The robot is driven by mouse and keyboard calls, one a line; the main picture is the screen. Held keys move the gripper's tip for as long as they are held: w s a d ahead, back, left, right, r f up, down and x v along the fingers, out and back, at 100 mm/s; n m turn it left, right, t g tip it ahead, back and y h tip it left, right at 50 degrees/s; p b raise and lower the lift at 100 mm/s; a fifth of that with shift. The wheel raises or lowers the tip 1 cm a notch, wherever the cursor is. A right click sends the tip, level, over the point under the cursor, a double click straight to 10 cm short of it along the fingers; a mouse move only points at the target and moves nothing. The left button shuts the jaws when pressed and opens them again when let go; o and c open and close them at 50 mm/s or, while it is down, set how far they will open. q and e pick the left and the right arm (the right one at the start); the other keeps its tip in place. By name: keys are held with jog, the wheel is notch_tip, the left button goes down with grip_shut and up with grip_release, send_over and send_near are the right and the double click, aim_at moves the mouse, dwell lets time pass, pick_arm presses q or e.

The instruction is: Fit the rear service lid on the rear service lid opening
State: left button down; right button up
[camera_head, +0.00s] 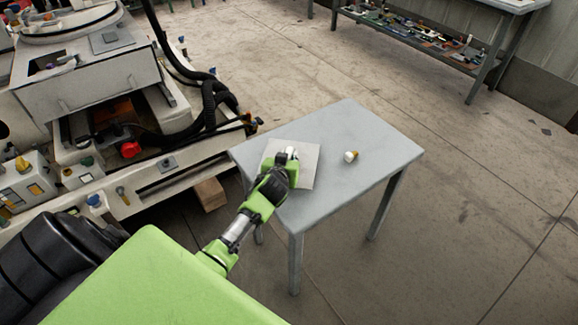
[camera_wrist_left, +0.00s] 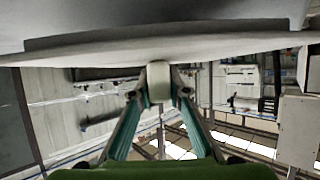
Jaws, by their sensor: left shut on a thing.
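The rear service lid (camera_head: 307,169) is a pale, flat, roughly square plate over the left part of a small grey table (camera_head: 375,135). My left gripper (camera_head: 291,156) is at the lid's upper face. In the left wrist view my left gripper (camera_wrist_left: 158,92) is shut on a short pale knob (camera_wrist_left: 159,73) that stands out from the lid (camera_wrist_left: 225,48). Whether the lid rests on the table or is just above it, I cannot tell. A machine (camera_head: 80,85) stands at the left with an open bay; which gap is the rear service lid opening is unclear. My right gripper is out of view.
A small white and brown piece (camera_head: 350,157) lies on the table, right of the lid. Black hoses (camera_head: 213,98) hang along the machine's right side. A wooden block (camera_head: 209,194) is on the floor beneath it. A workbench (camera_head: 440,35) stands at the back; the floor between is clear.

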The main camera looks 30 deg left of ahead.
aim_at(289, 152)
pick_arm(q)
jog(key=shift+r+p, duration=1.3)
jog(key=shift+r, duration=0.35)
